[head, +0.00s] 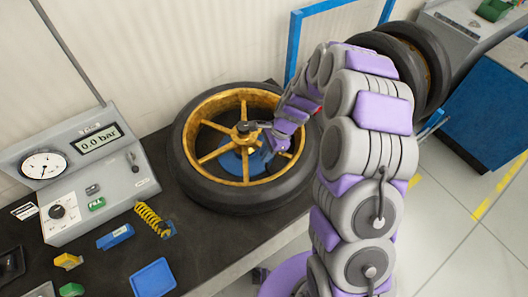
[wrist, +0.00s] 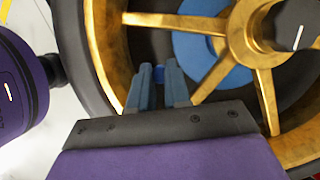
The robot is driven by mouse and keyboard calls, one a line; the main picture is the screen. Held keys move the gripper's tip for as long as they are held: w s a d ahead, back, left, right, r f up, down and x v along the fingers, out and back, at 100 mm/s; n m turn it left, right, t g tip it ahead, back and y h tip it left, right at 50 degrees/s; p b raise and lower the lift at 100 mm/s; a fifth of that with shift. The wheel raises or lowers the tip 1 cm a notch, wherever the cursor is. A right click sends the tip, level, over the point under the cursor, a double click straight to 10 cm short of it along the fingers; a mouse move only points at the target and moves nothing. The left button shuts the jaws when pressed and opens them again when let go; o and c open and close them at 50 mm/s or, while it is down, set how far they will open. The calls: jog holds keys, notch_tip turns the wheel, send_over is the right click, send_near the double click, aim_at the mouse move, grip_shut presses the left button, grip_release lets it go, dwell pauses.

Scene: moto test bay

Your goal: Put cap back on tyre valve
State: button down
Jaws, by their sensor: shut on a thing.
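The wheel (head: 187,165), a black tyre on a gold spoked rim, lies flat on the dark bench. My gripper (head: 267,154) is over the right part of the rim in the head view, partly hidden by my wrist. In the wrist view my gripper (wrist: 159,70) has its two grey-blue fingers close together, shut on a small blue piece (wrist: 160,75) that looks like the cap. The fingertips point at the gap between gold spokes, near the inner rim. I cannot make out the tyre valve in either view.
A blue disc (head: 230,161) lies beneath the spokes, and a dark hub (head: 246,127) stands at the centre. A grey gauge console (head: 110,183) reading 0.0 bar stands left.

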jog(key=shift+d+r+p, duration=0.2)
jog(key=shift+d+p, duration=0.2)
jog(key=shift+d, duration=0.1)
jog(key=shift+d+r, duration=0.1)
jog(key=shift+d, duration=0.75)
jog(key=shift+a, duration=0.85)
jog(key=shift+a+p, duration=0.35)
jog(key=shift+a, duration=0.3)
jog(key=shift+d, duration=0.1)
jog(key=shift+d, duration=0.2)
jog(key=shift+d+f+p, duration=0.25)
jog(key=shift+f+p, duration=0.05)
jog(key=shift+p, duration=0.25)
dwell(0.5)
